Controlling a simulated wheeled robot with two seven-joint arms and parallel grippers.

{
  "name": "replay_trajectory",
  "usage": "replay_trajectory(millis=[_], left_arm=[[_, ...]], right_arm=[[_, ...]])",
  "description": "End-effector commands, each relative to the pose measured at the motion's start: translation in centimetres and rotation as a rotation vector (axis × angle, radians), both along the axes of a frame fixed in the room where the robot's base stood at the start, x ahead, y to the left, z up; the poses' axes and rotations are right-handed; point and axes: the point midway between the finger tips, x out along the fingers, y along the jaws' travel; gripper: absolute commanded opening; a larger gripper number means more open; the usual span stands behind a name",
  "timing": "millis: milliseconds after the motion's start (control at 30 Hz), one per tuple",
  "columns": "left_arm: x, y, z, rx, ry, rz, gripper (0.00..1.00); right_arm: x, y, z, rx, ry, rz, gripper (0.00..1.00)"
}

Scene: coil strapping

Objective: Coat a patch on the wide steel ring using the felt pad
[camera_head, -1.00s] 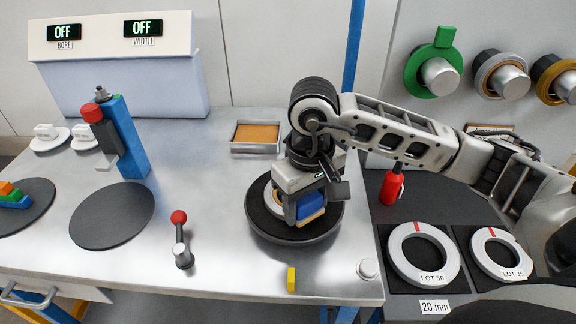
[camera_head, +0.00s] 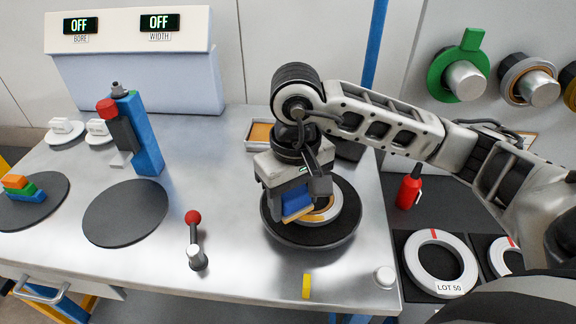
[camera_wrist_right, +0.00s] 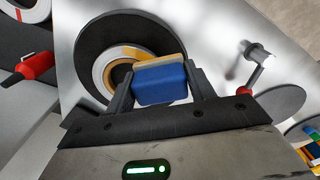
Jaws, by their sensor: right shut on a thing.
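The wide steel ring (camera_head: 339,202) lies flat on a round black turntable (camera_head: 330,238). An amber coating patch (camera_head: 322,215) shows on it. It also shows in the right wrist view, where the ring (camera_wrist_right: 98,70) carries a golden area (camera_wrist_right: 125,52) near the pad. My right gripper (camera_head: 290,196) is shut on the felt pad (camera_head: 291,202), a blue block with a tan felt face. In the right wrist view the pad (camera_wrist_right: 160,84) sits between both fingers, overlapping the ring's edge. I cannot tell whether felt touches steel. My left gripper is not in view.
An orange-filled tray (camera_head: 259,135) stands behind the gripper. A red-knobbed lever (camera_head: 196,240), a yellow block (camera_head: 306,286) and a white button (camera_head: 385,277) are near the front. An empty dark disc (camera_head: 125,213) lies left. A red bottle (camera_head: 408,190) and LOT 50 ring (camera_head: 435,262) are right.

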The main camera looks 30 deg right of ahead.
Motion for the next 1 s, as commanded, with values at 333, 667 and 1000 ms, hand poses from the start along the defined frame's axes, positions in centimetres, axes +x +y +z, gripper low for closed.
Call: replay_trajectory(millis=[333, 667, 1000], left_arm=[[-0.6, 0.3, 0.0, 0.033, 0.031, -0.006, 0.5], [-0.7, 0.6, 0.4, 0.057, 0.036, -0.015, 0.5], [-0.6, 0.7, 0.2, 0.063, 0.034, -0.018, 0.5]], right_arm=[[-0.2, -0.4, 3.5, -0.001, -0.002, -0.01, 0.29], [-0.4, -0.7, 6.1, -0.001, -0.002, -0.018, 0.29], [-0.4, -0.8, 6.1, -0.001, -0.001, -0.019, 0.29]])
